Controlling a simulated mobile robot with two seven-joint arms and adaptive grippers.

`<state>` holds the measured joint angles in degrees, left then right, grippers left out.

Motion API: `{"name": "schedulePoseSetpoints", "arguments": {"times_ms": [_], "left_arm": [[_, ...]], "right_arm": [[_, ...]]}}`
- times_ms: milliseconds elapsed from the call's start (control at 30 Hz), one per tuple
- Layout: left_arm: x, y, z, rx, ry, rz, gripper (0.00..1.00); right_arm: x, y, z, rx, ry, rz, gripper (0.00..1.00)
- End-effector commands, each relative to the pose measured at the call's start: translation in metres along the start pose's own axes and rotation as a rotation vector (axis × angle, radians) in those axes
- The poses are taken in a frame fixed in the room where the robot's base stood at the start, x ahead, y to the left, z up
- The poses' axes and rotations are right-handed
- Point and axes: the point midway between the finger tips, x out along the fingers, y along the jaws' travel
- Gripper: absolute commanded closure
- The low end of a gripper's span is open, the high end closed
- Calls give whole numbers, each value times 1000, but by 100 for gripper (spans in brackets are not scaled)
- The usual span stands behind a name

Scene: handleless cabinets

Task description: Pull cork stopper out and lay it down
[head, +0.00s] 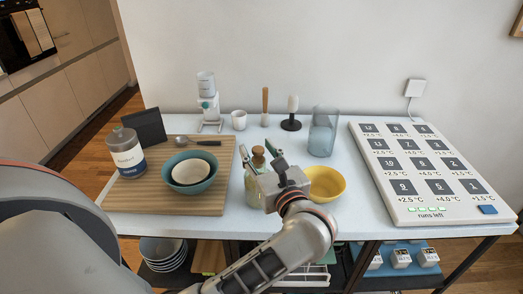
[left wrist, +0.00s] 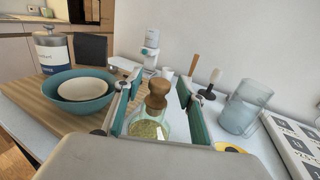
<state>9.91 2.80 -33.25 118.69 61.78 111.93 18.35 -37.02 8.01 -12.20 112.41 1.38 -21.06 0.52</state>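A glass jar (head: 250,188) with a round-topped cork stopper (head: 258,156) stands at the front middle of the white table. In the left wrist view the cork stopper (left wrist: 156,94) sits upright in the mouth of the jar (left wrist: 149,129), which holds something greenish. My left gripper (head: 257,149) is open, with one finger on each side of the cork. In the left wrist view gaps show between the cork and both fingers of the left gripper (left wrist: 158,80). The gripper's body hides part of the jar. My right gripper is not in view.
A wooden board (head: 222,190) at left bears a teal bowl (head: 189,184) with a cream bowl inside, a labelled canister (head: 127,155) and a spoon. A yellow bowl (head: 327,182) is close right of the gripper. A blue pitcher (head: 323,132) and a panel (head: 425,170) stand farther right.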

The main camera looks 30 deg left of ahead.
Motion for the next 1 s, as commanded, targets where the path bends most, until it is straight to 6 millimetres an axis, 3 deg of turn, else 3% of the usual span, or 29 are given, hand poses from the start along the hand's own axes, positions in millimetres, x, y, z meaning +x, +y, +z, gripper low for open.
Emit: {"name": "schedulePoseSetpoints", "arguments": {"times_ms": [300,467,567,600,667,1000], "left_arm": [[0,1,0,1,0,-1,60],[0,1,0,1,0,-1,100],[0,1,0,1,0,0,100],[0,1,0,1,0,0,85],[0,1,0,1,0,0,100],[0,1,4,0,0,0,100]], "right_arm": [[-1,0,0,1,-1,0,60],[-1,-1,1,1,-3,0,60],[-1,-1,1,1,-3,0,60],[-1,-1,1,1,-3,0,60],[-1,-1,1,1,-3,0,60],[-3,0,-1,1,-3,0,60]]}}
